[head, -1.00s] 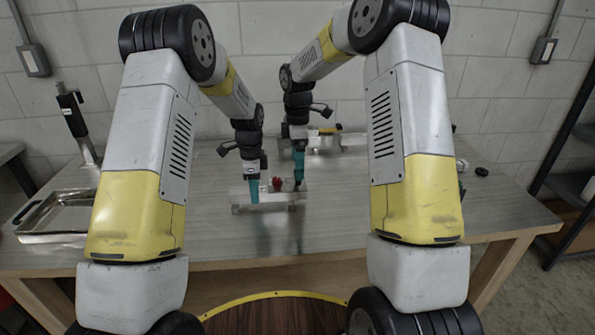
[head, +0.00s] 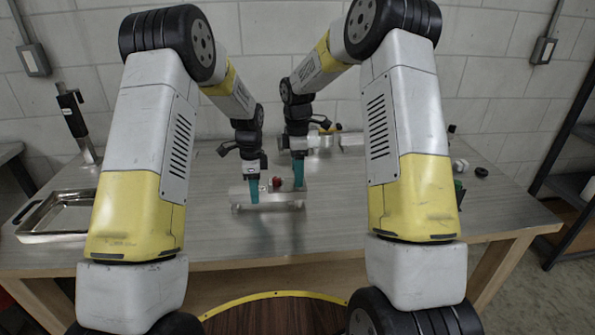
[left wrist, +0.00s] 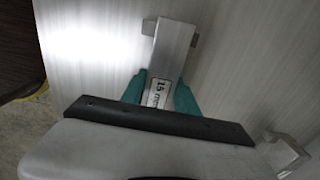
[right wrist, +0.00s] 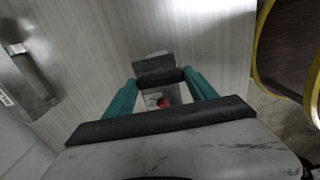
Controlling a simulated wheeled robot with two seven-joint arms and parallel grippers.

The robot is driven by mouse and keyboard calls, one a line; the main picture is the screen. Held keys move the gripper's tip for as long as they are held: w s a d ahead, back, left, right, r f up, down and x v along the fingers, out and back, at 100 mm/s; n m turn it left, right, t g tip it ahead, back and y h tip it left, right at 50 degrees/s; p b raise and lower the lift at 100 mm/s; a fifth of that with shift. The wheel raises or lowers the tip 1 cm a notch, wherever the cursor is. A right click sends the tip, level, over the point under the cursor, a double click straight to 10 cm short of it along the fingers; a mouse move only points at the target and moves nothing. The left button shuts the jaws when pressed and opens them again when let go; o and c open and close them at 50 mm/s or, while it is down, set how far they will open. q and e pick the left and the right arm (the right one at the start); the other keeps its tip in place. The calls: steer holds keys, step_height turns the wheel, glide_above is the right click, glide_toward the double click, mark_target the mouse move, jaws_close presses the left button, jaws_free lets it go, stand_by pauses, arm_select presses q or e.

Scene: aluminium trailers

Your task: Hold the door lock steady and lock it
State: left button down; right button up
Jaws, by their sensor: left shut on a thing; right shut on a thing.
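The door lock (head: 268,204) is a silver metal body with a red part on top, lying on the table in front of me. My left gripper (head: 254,192) is shut on the left part of the lock. My right gripper (head: 298,175) is at the right end of the lock. In the right wrist view its fingers (right wrist: 163,90) are around a dark grey piece of the lock (right wrist: 154,70), beside the red part; the exact contact is hard to see.
A metal tray (head: 22,226) sits at the table's left, near a stand with a black handle (head: 72,112). More metal parts (head: 350,141) lie behind the grippers. A black ring (head: 481,171) lies at the right. The table (head: 330,225) in front of the lock is clear.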

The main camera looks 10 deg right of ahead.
steer(key=shift+m, duration=0.3)
steer(key=m, duration=0.3)
steer(key=shift+m, duration=0.4)
steer(key=m, duration=0.9)
steer(key=shift+m, duration=2.3)
steer(key=o, duration=1.4)
steer(key=shift+c, duration=0.2)
